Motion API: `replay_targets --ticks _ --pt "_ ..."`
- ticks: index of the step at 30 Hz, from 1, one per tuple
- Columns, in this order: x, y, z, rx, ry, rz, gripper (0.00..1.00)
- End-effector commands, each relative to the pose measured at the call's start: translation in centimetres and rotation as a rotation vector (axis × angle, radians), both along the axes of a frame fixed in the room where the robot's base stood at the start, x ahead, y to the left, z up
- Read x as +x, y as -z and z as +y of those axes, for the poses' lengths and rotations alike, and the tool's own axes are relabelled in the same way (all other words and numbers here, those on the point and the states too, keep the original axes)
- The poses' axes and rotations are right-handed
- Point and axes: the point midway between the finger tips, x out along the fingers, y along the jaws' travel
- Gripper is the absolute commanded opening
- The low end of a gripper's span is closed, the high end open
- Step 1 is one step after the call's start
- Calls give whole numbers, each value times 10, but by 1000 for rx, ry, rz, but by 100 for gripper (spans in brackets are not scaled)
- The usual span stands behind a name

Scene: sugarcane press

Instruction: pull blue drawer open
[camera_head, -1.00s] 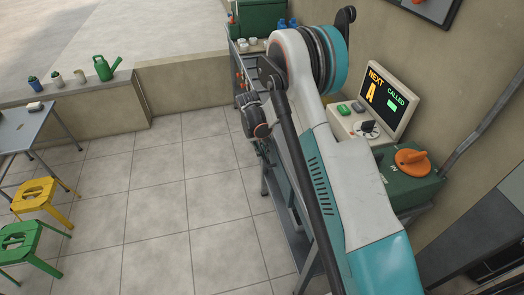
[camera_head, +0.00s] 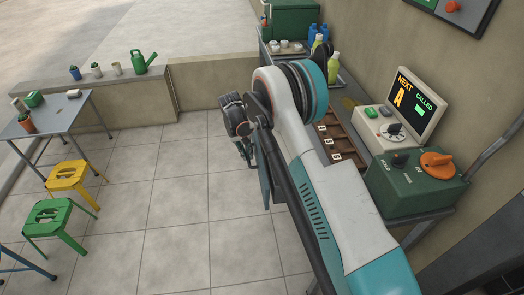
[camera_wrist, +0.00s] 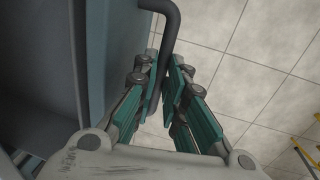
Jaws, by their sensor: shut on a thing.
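In the wrist view, the blue-grey drawer (camera_wrist: 106,50) fills the left side, its front panel seen at a steep angle with a darker recess behind its edge. A dark bent bar handle (camera_wrist: 171,22) stands off to the right of that panel. My gripper (camera_wrist: 165,78) is shut on this handle, with its green fingers on either side of the bar. In the head view, my gripper (camera_head: 246,152) hangs left of the counter, largely hidden by my wrist. A blue-grey panel (camera_head: 265,186), likely the drawer front, shows below my arm; most of the drawer is hidden.
The counter holds a brown compartment tray (camera_head: 340,135), a screen (camera_head: 418,100) and a green control box (camera_head: 415,185). Yellow (camera_head: 72,176) and green (camera_head: 55,213) stools and a table (camera_head: 50,127) stand at left. The tiled floor (camera_head: 170,210) between is clear.

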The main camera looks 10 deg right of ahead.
Motion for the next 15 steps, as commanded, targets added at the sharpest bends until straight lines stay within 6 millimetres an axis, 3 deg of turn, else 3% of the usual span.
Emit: replay_targets --ticks 6,15 --pt "0 0 22 0 -1 -1 0" --pt "1 0 25 0 1 -2 0"
